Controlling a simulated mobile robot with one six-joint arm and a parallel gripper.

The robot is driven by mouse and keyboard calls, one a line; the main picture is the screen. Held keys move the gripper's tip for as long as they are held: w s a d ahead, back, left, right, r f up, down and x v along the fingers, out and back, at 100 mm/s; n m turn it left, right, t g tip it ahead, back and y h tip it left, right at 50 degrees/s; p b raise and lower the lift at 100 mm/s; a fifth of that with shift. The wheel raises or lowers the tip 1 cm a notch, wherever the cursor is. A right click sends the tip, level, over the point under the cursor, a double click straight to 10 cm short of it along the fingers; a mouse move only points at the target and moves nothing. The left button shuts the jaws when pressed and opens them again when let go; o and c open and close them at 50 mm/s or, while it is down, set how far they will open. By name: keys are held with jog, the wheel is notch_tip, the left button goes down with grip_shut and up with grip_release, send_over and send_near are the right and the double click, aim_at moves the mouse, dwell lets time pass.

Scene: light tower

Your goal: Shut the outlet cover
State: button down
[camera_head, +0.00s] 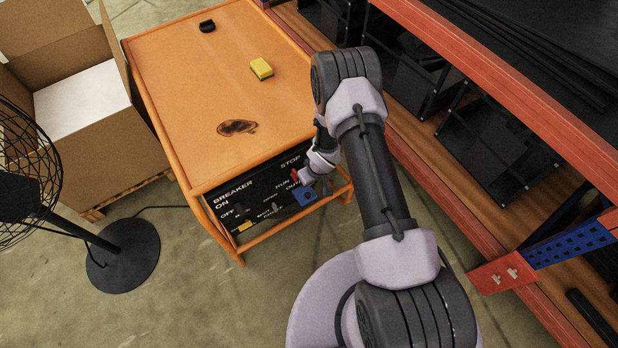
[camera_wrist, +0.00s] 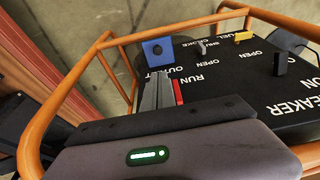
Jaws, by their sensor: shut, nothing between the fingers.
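The blue outlet piece (camera_head: 304,196) is at the lower right of the generator's black control panel (camera_head: 238,200), by the "OUTLET" label. In the wrist view it is a blue square (camera_wrist: 157,53) with a dark spot near its middle. I cannot tell for sure whether this is the cover or the socket plate, or how far any cover stands open. My gripper (camera_head: 306,177) is close to the panel's right end, beside the blue piece. In the wrist view its grey fingers (camera_wrist: 158,93) are together and empty, short of the blue square with a visible gap.
A red switch (camera_wrist: 178,92) is right beside my fingers. A black breaker lever (camera_wrist: 280,63) and yellow piece (camera_wrist: 244,36) are farther along. Orange tubing (camera_wrist: 75,80) frames the panel. Shelving (camera_head: 500,100) stands right; a fan (camera_head: 122,255) and box (camera_head: 85,105) stand left.

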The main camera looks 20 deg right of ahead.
jog(key=b, duration=0.4)
send_near(307, 194)
jog(key=x, duration=0.5)
jog(key=shift+w+a, duration=0.15)
jog(key=shift+w, duration=0.1)
jog(key=shift+f, duration=0.7)
jog(key=shift+b, duration=0.35)
